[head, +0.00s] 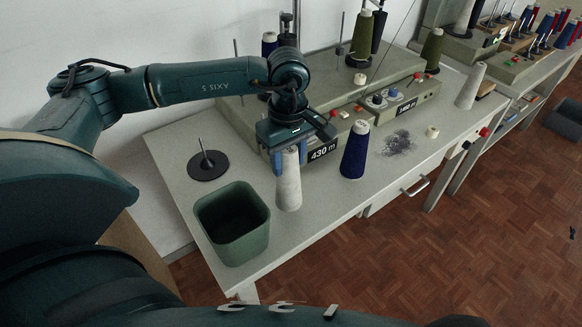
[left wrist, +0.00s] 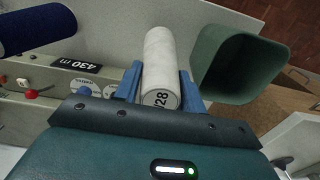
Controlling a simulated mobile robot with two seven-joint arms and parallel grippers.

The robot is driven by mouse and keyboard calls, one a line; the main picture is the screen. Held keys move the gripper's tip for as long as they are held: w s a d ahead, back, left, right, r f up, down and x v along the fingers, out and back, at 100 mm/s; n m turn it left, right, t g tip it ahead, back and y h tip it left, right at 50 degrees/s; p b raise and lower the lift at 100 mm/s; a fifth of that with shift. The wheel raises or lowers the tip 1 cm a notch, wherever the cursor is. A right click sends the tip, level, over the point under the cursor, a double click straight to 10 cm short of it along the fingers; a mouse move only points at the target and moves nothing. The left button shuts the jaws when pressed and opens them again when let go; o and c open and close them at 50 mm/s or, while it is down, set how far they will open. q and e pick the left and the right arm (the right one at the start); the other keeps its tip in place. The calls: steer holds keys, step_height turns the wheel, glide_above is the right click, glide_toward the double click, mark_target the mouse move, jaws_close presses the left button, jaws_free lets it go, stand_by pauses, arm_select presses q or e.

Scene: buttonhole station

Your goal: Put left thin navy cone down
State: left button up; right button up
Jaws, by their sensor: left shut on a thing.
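My left gripper (head: 289,163) is shut on a white cone of thread (head: 289,188), gripping it near its top. The cone is upright at the table's front, between the green bin and a navy cone; I cannot tell whether its base touches the table. In the left wrist view the white cone (left wrist: 160,62) lies between the blue fingers, with "28" on its end. The navy cone (head: 355,152) stands upright on the table (head: 330,200), to the right of my left gripper and apart from it. It also shows in the left wrist view (left wrist: 38,28). My right gripper is not in view.
A green bin (head: 232,238) stands close left of the white cone. A black disc with a spindle (head: 208,165) is behind the bin. The machine marked 430 m (head: 322,152) is behind the cones. Grey thread fluff (head: 398,143) lies right of the navy cone.

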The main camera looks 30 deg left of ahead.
mark_target(289, 198)
arm_select(q)
step_height(289, 198, down, 4)
steer(key=shift+r, duration=0.1)
steer(key=shift+f, duration=0.25)
steer(key=o, duration=1.2)
steer(key=shift+r, duration=0.1)
